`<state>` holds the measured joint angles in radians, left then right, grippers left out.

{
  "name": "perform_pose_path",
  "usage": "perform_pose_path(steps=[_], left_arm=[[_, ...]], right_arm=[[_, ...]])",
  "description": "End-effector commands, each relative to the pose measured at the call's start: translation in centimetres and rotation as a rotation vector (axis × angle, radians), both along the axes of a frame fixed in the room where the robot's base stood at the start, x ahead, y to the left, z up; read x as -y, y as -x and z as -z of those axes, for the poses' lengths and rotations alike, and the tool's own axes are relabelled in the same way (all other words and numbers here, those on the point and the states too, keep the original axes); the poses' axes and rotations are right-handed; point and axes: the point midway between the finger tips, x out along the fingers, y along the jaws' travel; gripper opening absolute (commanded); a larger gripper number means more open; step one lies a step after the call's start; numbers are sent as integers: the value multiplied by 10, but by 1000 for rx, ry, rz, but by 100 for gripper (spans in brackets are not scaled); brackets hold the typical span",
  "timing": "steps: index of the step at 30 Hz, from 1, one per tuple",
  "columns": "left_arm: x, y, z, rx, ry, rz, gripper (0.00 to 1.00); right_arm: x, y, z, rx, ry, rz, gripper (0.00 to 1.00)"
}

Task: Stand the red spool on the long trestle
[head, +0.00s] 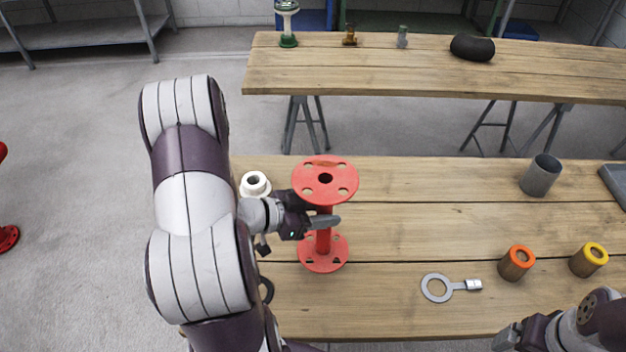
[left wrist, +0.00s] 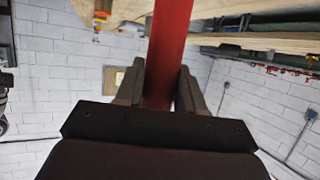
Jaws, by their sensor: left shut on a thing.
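The red spool (head: 324,240) is a pipe with a round, holed flange at each end. It is upright over the left part of the near wooden bench (head: 400,220); I cannot tell whether its lower flange touches the boards. My left gripper (head: 324,222) is shut around its pipe between the flanges. In the left wrist view the red pipe (left wrist: 170,50) runs between both fingers (left wrist: 158,88). A long wooden trestle (head: 400,75) stands behind, across a gap. My right gripper (head: 508,338) is at the lower right, partly cut off, its jaws unclear.
A white ring part (head: 255,185) is beside my left wrist. A grey cup (head: 541,175), orange-topped (head: 516,263) and yellow-topped (head: 588,260) cylinders and a ring-ended tool (head: 450,287) are rightward. The far trestle holds a green-based part (head: 288,22), small fittings and a black lump (head: 472,47); its front is clear.

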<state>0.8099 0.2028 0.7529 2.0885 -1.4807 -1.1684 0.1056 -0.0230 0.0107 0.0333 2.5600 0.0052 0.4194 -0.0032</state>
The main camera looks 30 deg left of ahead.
Motion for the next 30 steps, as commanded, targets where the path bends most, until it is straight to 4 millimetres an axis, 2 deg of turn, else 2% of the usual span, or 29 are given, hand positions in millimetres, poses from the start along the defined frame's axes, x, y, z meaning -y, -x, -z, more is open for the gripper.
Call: perform_pose_path(steps=[5,13,26,27,29,30], left_arm=[[12,8,8,5,-1,-1,0],[13,8,45,4,1,-1,0],[13,8,51,6,-1,0,0],[13,9,53,1,-1,-1,41],[13,9,53,1,-1,-1,61],[13,9,53,1,-1,-1,64]], right_arm=[[0,0,0,0,0,0,92],[0,0,4,0,0,0,92],[0,0,6,0,0,0,92],[0,0,6,0,0,0,92],[0,0,6,0,0,0,92],[0,0,6,0,0,0,92]])
